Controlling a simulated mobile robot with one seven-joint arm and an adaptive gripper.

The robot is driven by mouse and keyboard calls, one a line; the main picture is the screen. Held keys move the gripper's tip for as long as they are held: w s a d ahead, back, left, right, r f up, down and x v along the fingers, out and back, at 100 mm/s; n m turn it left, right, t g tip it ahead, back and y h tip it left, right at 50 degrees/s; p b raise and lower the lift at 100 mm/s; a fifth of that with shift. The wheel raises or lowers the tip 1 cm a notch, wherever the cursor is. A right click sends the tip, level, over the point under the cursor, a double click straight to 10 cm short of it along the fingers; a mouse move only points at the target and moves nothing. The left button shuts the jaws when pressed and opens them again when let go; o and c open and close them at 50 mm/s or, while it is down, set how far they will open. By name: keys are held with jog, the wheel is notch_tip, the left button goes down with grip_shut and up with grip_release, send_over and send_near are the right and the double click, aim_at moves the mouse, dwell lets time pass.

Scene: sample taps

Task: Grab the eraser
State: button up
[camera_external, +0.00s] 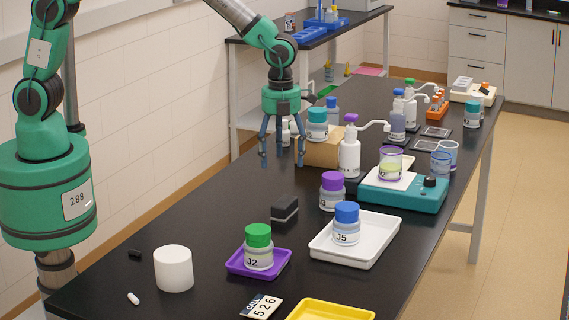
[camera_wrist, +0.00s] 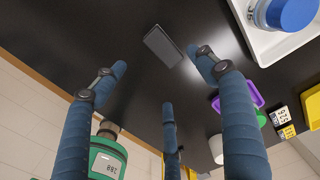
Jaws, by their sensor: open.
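The eraser (camera_external: 285,209) is a dark grey block lying on the black bench, left of the white tray. In the wrist view the eraser (camera_wrist: 163,46) shows as a dark rectangle with a lighter edge, beyond the fingertips and roughly between them. My gripper (camera_external: 281,161) is open and empty, with its blue fingers pointing down. It hangs above the bench and is apart from the eraser. In the wrist view my gripper (camera_wrist: 157,62) shows its fingers spread wide, with nothing between them.
The white tray (camera_external: 325,243) holds a blue-capped bottle. A purple tray (camera_external: 230,264) holds a green-capped bottle. A purple-capped jar (camera_external: 332,190) stands right of the eraser. A white cylinder (camera_external: 174,270) stands at front left.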

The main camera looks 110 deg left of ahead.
aim_at(281, 200)
jog(key=shift+f+b, duration=0.4)
jog(key=shift+f, duration=3.85)
jog(key=shift+f+b, duration=0.4)
jog(key=shift+f, duration=2.2)
jog(key=c, duration=1.3)
